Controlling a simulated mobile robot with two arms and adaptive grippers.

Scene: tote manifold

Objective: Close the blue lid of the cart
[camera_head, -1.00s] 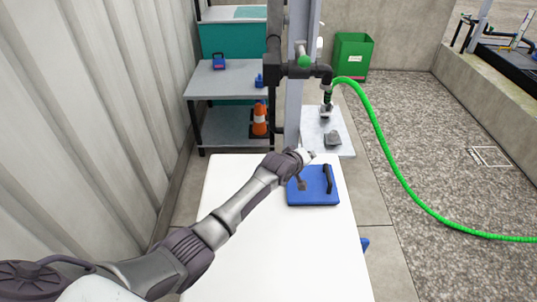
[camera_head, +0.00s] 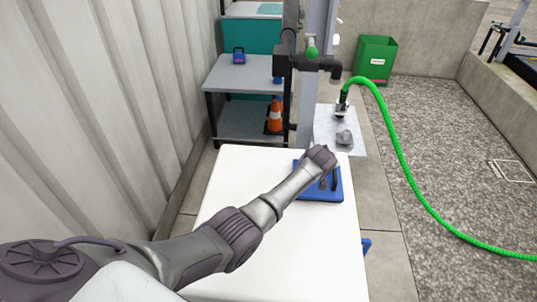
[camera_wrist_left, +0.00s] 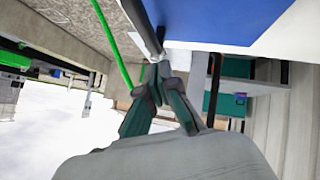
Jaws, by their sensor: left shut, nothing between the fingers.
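The blue lid (camera_head: 303,190) with a dark handle (camera_head: 335,178) shows at the far end of the white cart top (camera_head: 285,235) in the head view. It looks roughly flat from here; I cannot tell whether it is fully closed. My left gripper (camera_head: 323,184) is over the lid, just left of the handle, partly hidden by my wrist. In the left wrist view its fingers (camera_wrist_left: 163,68) are together and empty, close to a dark bar (camera_wrist_left: 145,30) beside the blue surface (camera_wrist_left: 220,18). I cannot tell whether they touch. My right gripper is not in view.
A grey post with pipes (camera_head: 310,64) stands beyond the cart. A green hose (camera_head: 400,150) curves to the right from a metal plate (camera_head: 355,140). A grey shelf (camera_head: 245,75) and an orange cone (camera_head: 275,118) are behind. The near cart top is clear.

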